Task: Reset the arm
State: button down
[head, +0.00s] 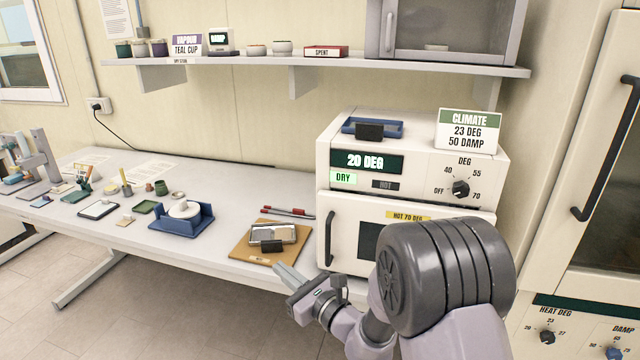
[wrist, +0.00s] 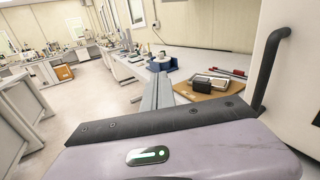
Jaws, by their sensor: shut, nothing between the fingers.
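My gripper (head: 283,273) is in the lower middle of the head view, in front of the white bench's front edge. Its fingers are together with nothing between them, and they point up and left. In the wrist view my gripper (wrist: 159,88) reaches toward the bench, with the fingers side by side. The arm is bent in front of the white oven (head: 408,190), and my large grey joint hides part of the oven's door.
A wooden board (head: 240,250) with a metal-topped item lies on the bench (head: 190,259) just beyond my gripper. A blue holder (head: 181,222) with a white roll stands to its left. A tall cabinet (head: 610,150) is at right. Floor at lower left is clear.

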jog(key=s+a+r+n+g+y, duration=0.2)
jog(key=s+r+n+g, duration=0.7)
jog(key=s, duration=0.5)
jog(key=s+d+n+g+h+b, duration=0.1)
jog(key=s+d+n+h, duration=0.2)
jog(key=s+n, duration=0.45)
jog(key=s+d+f+n+t+h, duration=0.1)
jog(key=s+d+h, duration=0.2)
jog(key=d, duration=0.3)
jog(key=s+d+f+n+t+h, duration=0.1)
jog(key=s+d+n+h, duration=0.1)
jog(key=d, duration=0.5)
jog(key=s+d+f+n+t+h+b, duration=0.1)
jog(key=s+d+n+h, duration=0.1)
jog(key=s+d+h, duration=0.3)
jog(key=shift+s+d, duration=0.3)
jog(key=shift+d, duration=0.55)
